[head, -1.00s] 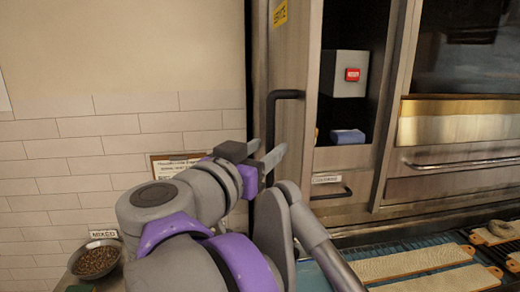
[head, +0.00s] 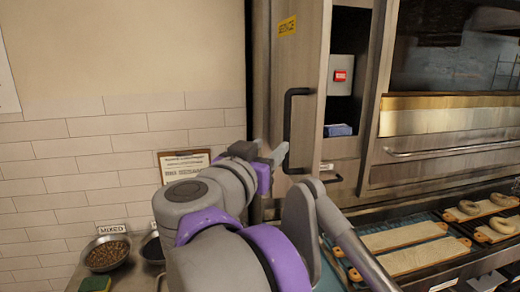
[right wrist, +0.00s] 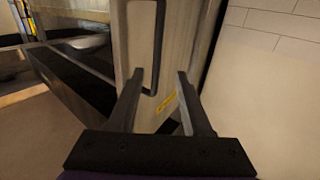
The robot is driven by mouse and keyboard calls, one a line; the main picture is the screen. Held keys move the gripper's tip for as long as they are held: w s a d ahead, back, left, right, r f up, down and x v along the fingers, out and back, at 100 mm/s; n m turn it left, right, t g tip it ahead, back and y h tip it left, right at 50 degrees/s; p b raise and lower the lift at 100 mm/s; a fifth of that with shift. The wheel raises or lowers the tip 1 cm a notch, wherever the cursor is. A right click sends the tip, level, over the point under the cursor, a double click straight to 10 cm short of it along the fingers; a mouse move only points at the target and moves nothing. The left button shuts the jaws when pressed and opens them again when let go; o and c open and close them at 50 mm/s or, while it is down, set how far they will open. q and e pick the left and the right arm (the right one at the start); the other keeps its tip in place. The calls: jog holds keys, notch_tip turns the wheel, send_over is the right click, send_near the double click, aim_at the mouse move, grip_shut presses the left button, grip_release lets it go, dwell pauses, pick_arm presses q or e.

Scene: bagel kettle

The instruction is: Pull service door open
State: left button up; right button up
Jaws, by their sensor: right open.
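The service door (head: 300,62) is a narrow metal panel with a yellow label (head: 287,26) and a black bar handle (head: 288,120). It stands ajar, with a dark opening at its right. My right gripper (head: 272,152) is open at the lower part of the handle, on its left side in the head view. In the right wrist view, the door (right wrist: 135,35) fills the middle and the handle (right wrist: 157,50) runs between the two open fingers (right wrist: 160,73) in the picture. I cannot tell whether the fingers surround or touch it. My left gripper is out of view.
Inside the opening are a grey box with a red button (head: 340,76) and a blue item (head: 338,130). A conveyor with bagel boards (head: 405,237) runs at the right. A bowl (head: 106,253) stands on the left counter beside a tiled wall (head: 90,150).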

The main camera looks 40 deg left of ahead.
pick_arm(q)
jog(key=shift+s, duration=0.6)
pick_arm(e)
jog(key=shift+s+d, duration=0.15)
jog(key=shift+s, duration=0.2)
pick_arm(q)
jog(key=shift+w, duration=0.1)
pick_arm(e)
jog(key=shift+w, duration=0.15)
